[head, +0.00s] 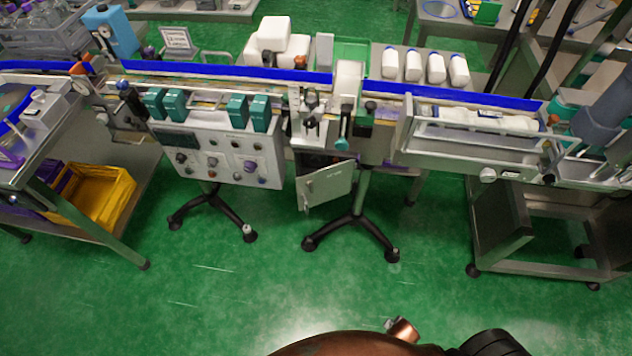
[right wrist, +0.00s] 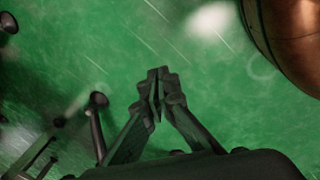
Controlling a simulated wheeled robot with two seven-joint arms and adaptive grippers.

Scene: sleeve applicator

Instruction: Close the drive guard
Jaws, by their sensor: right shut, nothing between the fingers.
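The drive guard (head: 326,185) looks to be the small light-grey door below the middle of the conveyor in the head view. It stands swung outward, with a dark opening (head: 312,160) showing behind its top edge. It has a small knob near its left edge and a faint label. My right gripper (right wrist: 157,86) is shut and empty in the right wrist view, over the green floor, with its fingertips together. The guard cannot be made out in that view. Neither gripper shows in the head view.
A control panel (head: 218,158) with knobs is left of the guard. A black-footed stand (head: 352,222) is beneath the guard. A yellow bin (head: 98,192) sits on a left shelf, and a wheeled frame (head: 505,212) stands right. The green floor (head: 230,290) in front is clear.

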